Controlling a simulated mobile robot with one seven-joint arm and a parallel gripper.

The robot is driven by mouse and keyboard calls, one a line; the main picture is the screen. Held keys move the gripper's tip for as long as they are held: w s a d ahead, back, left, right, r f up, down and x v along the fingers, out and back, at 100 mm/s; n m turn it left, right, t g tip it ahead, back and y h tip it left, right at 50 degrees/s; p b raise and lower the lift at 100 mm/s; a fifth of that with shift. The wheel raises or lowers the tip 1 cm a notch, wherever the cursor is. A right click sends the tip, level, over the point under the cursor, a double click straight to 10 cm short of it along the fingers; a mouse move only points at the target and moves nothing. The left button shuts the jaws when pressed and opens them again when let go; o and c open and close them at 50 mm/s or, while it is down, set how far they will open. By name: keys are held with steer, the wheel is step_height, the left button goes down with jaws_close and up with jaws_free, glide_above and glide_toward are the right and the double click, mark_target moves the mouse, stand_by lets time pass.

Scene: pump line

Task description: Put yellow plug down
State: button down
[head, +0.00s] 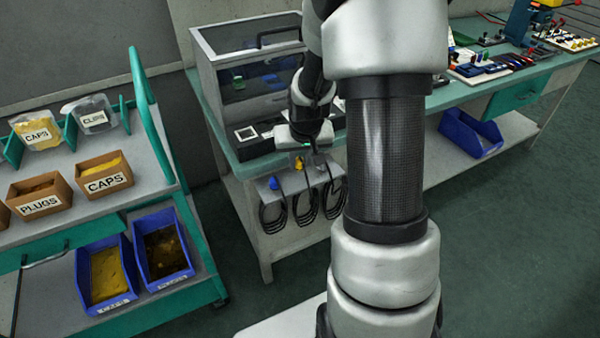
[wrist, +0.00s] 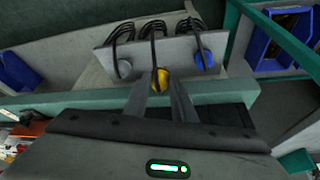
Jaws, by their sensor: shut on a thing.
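The yellow plug (head: 299,164) is at the grey cable holder (head: 291,184) on the front of the bench. In the wrist view the yellow plug (wrist: 161,76) sits between my two fingertips (wrist: 161,88), with its black cable running up past the holder's edge. My gripper (head: 300,155) is shut on it, just above the holder. I cannot tell whether the plug touches the holder. A blue plug (head: 273,184) and a grey plug (wrist: 123,68) are on either side of it.
Black cables (head: 305,212) hang in loops under the holder. A glass-sided case (head: 215,90) stands on the green-edged bench behind. A trolley (head: 160,150) with boxes marked plugs (head: 38,203) and caps, and blue bins (head: 166,280), is at left.

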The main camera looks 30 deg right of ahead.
mark_target(300, 168)
steer(key=shift+f+b, duration=0.45)
steer(key=shift+f, duration=1.35)
steer(key=shift+f, duration=0.3)
steer(key=c, duration=1.5)
jaws_free()
steer(key=shift+r, duration=0.1)
steer(key=shift+r, duration=0.1)
steer(key=shift+r, duration=0.3)
steer(key=p+v, duration=0.3)
steer(key=v, duration=0.8)
steer(key=shift+s+a+r, duration=0.1)
steer(key=shift+s+r, duration=0.1)
steer(key=shift+r, duration=0.1)
